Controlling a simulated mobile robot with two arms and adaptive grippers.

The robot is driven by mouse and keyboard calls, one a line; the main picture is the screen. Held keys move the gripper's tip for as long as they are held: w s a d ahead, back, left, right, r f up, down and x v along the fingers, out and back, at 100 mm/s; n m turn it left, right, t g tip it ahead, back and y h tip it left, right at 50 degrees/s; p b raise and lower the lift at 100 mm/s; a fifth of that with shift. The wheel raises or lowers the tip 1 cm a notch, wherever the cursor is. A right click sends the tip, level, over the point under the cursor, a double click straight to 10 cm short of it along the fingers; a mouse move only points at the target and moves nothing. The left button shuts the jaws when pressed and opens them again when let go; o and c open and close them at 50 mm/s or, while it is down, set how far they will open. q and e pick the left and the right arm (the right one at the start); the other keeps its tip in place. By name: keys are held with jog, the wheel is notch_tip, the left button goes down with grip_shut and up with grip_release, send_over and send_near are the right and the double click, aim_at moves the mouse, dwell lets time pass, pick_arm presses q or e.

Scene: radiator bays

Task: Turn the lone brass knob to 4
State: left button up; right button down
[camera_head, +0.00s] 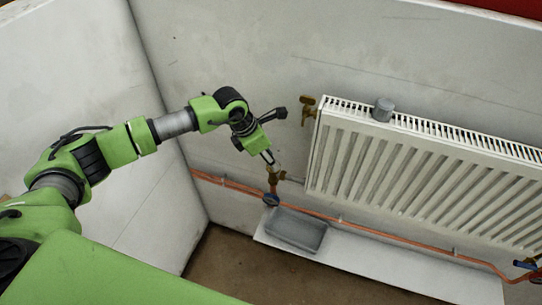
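A brass fitting (308,105) sticks out at the radiator's upper left corner. A second brass fitting (276,178) sits lower on the copper pipe, left of the radiator, with a blue part (271,200) below it. No number scale can be read on either, and I cannot tell which one is the knob. My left gripper (268,157) points down just above the lower brass fitting; whether it touches it is unclear. Its fingertips are too small to tell open from shut. My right gripper is out of view.
A white radiator (420,175) hangs on the wall, with a grey cylinder (383,109) on its top. A grey tray (297,229) lies on a white board (390,270). A copper pipe (370,229) runs low along the wall. Blue and red parts (527,265) show at the right edge.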

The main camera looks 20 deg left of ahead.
pick_arm(q)
jog(key=shift+w+d+f, duration=0.1)
jog(key=shift+w+f, duration=0.05)
jog(key=shift+f, duration=0.35)
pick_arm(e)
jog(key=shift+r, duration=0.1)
pick_arm(q)
jog(key=shift+c, duration=0.3)
grip_shut()
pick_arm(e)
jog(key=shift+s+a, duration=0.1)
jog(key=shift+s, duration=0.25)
pick_arm(q)
jog(key=shift+n, duration=0.4)
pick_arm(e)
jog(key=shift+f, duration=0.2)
